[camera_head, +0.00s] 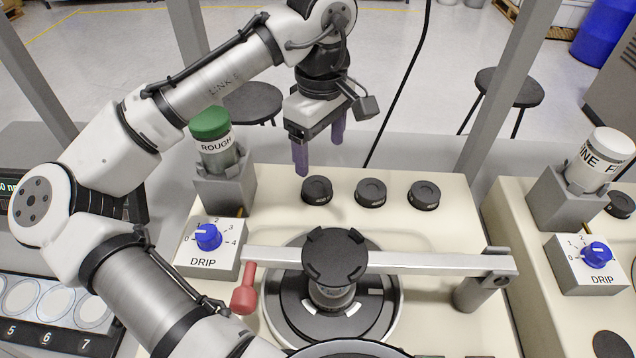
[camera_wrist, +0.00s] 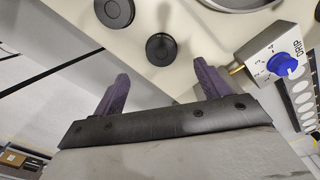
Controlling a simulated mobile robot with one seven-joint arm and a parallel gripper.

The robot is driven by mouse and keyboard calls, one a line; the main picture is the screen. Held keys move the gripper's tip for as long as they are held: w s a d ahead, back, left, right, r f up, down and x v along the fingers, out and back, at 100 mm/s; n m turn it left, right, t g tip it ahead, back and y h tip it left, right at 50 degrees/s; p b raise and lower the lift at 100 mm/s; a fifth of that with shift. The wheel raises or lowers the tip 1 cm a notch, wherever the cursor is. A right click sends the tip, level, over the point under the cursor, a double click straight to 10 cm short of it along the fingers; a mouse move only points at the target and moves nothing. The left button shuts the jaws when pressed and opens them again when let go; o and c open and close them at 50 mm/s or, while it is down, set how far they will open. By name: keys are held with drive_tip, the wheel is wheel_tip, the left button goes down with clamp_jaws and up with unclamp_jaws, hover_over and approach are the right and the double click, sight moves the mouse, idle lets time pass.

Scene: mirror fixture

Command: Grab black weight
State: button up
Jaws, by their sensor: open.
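A black, lobed, knob-like piece (camera_head: 335,256), which looks to be the black weight, sits upright on a metal stem over the round dark platter (camera_head: 285,305) of the middle machine. A grey arm bar passes by it. My gripper (camera_head: 319,145) is open and empty, pointing down above the machine's back edge, behind and above the weight. In the wrist view the two purple fingers of my gripper (camera_wrist: 162,85) are spread wide with nothing between them. The weight does not clearly show in the wrist view.
Several black round knobs (camera_head: 370,192) line the machine's back; one shows ahead of my fingers in the wrist view (camera_wrist: 161,49). A green-capped ROUGH bottle (camera_head: 211,135) and a DRIP box (camera_head: 208,247) stand left. A red handle (camera_head: 244,290) hangs from the bar (camera_head: 430,262).

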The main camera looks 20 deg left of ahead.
sight(317, 185)
wheel_tip(317, 185, down, 4)
drive_tip(key=shift+r, duration=0.2)
drive_tip(key=shift+a+f+p, duration=0.15)
drive_tip(key=shift+f+p, duration=0.15)
drive_tip(key=shift+f, duration=1.05)
drive_tip(key=shift+a+f+p, duration=0.15)
drive_tip(key=shift+f+p, duration=0.15)
drive_tip(key=shift+f, duration=1.05)
drive_tip(key=shift+c, duration=0.2)
drive_tip(key=c, duration=1.2)
drive_tip(key=shift+w, duration=0.1)
drive_tip(key=shift+c, duration=0.5)
drive_tip(key=shift+r, duration=0.15)
